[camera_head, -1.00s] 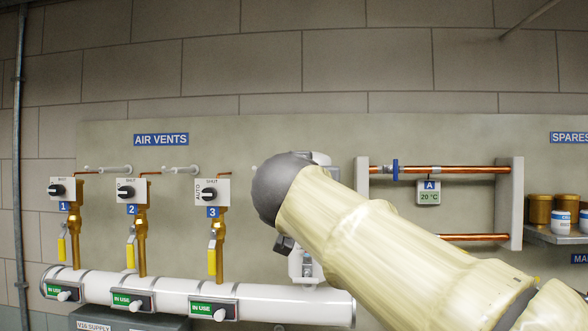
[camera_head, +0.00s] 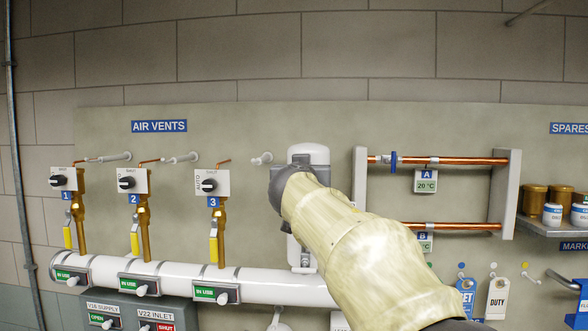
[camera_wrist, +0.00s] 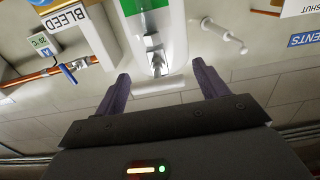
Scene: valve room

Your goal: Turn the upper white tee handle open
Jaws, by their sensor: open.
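In the wrist view my gripper (camera_wrist: 162,80) is open and empty, its two dark fingers apart. Between and beyond them is a white cylindrical housing (camera_wrist: 176,45) with a green label and a small silvery fitting on its front. Its top also shows in the head view (camera_head: 308,154), above my arm. I cannot make out a clear tee handle on it; my arm hides its middle in the head view. A white bar-shaped fitting (camera_wrist: 216,32) stands off the wall beside the housing, outside the fingers. It also shows in the head view (camera_head: 261,159).
Copper pipes (camera_head: 450,160) with a blue valve handle (camera_head: 394,162) run right of the housing. Valves with yellow levers (camera_head: 213,246) stand left on a white pipe (camera_head: 270,286). A shelf (camera_head: 558,230) with jars is at far right.

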